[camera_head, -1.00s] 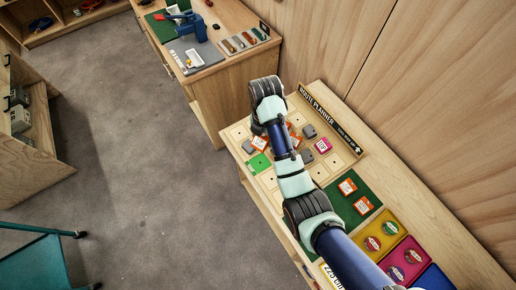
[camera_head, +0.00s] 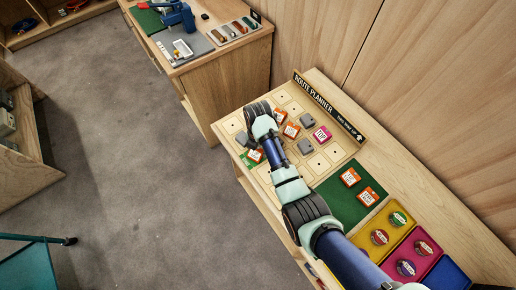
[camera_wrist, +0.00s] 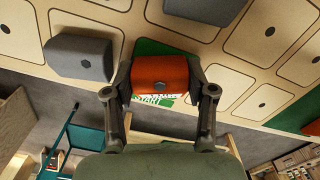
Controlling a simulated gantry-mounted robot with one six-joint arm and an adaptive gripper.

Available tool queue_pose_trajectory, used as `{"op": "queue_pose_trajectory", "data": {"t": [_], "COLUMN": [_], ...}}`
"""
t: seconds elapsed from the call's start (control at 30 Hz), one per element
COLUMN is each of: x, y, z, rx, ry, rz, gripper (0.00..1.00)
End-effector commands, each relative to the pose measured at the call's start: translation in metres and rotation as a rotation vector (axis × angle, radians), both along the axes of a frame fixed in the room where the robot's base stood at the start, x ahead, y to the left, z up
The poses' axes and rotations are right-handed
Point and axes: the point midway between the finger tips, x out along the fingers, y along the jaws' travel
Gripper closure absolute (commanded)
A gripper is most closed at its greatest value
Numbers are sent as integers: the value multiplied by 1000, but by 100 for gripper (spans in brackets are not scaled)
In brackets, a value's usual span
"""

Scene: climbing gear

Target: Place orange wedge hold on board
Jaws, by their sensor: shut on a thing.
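An orange wedge hold (camera_wrist: 160,76) is between the two fingers of my gripper (camera_wrist: 160,84), which is shut on it. In the wrist view the hold covers much of a green START square (camera_wrist: 150,48) on the board. Whether it touches the square or hovers just above I cannot tell. In the head view the held orange hold (camera_head: 255,156) shows beside my arm at the board's near left corner. The pale wooden route board (camera_head: 318,163) has rows of square cells. My gripper's fingers are hidden by my arm in the head view.
On the board are two other orange holds (camera_head: 291,130), a magenta hold (camera_head: 322,134) and several grey holds (camera_head: 306,146). A grey hold (camera_wrist: 80,57) sits left of my gripper. A green mat (camera_head: 340,203) carries two orange holds. Coloured trays (camera_head: 444,278) stand farther right.

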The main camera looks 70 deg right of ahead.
Motion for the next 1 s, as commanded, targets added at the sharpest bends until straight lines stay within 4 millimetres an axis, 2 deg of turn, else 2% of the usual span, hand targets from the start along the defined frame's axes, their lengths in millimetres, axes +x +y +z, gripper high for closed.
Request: {"op": "queue_pose_trajectory", "data": {"t": [0.23,0.27,0.3,0.67,0.77,1.0], "x": [0,0,0,0,1,1], "y": [0,0,0,0,-1,-1], "z": [-3,-2,-2,4,20,81], "rx": [0,0,0,-1,-3,-3], "ry": [0,0,0,-1,-2,-2], "rz": [0,0,0,0,0,0], "gripper": [80,41,35,34,34,34]}}
